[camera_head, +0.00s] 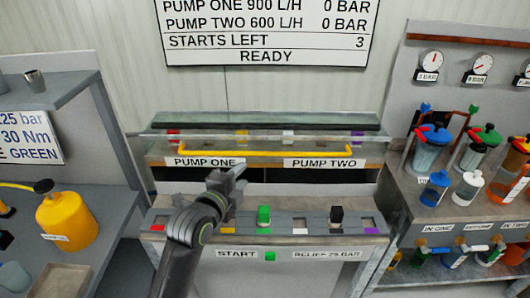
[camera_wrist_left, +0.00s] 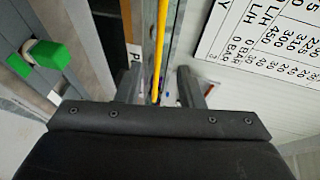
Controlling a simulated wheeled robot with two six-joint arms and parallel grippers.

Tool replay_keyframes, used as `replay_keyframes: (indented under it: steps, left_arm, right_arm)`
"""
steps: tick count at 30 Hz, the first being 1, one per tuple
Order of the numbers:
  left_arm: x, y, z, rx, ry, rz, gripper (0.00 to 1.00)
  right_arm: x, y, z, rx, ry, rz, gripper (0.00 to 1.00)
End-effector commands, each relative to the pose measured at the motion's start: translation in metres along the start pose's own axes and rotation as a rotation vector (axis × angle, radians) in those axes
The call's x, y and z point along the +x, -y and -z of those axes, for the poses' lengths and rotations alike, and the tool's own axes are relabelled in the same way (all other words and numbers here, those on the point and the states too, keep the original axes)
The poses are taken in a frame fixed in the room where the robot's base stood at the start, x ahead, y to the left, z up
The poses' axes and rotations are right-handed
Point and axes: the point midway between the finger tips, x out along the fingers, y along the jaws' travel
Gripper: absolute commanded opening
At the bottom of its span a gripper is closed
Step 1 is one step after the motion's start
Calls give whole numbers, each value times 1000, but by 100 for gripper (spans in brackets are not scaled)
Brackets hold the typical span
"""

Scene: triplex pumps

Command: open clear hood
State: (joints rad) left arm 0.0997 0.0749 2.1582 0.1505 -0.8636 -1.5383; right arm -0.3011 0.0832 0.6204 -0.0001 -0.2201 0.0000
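The clear hood (camera_head: 375,143) lies low over the bench behind the PUMP ONE and PUMP TWO labels, with a dark strip along its back edge. A long yellow handle bar (camera_head: 300,151) runs across its front. My left gripper (camera_head: 229,180) is just in front of the bar, near the PUMP ONE label. In the left wrist view the two fingers (camera_wrist_left: 160,88) are apart, and the yellow bar (camera_wrist_left: 161,45) lines up with the gap between them. I cannot tell whether they touch it. My right gripper is not in view.
Below the hood is a panel with a green switch (camera_head: 264,215) and a black switch (camera_head: 336,215). A wall display (camera_head: 265,40) reads READY. Shelves with bottles (camera_head: 432,150) stand at right. A yellow jug (camera_head: 66,215) stands on the left bench.

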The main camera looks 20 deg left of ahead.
Motion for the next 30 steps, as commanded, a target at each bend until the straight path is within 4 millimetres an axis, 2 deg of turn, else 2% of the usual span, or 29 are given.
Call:
replay_keyframes:
  steps: [3,18,24,30]
  left_arm:
    - [22,2,0,-1,-1,0,34]
    - [102,1,0,-1,1,0,34]
    - [128,0,0,-1,1,-1,34]
    - [142,0,0,-1,1,0,34]
  right_arm:
    - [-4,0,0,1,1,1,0]
    - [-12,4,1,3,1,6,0]
    - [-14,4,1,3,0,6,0]
    - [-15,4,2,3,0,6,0]
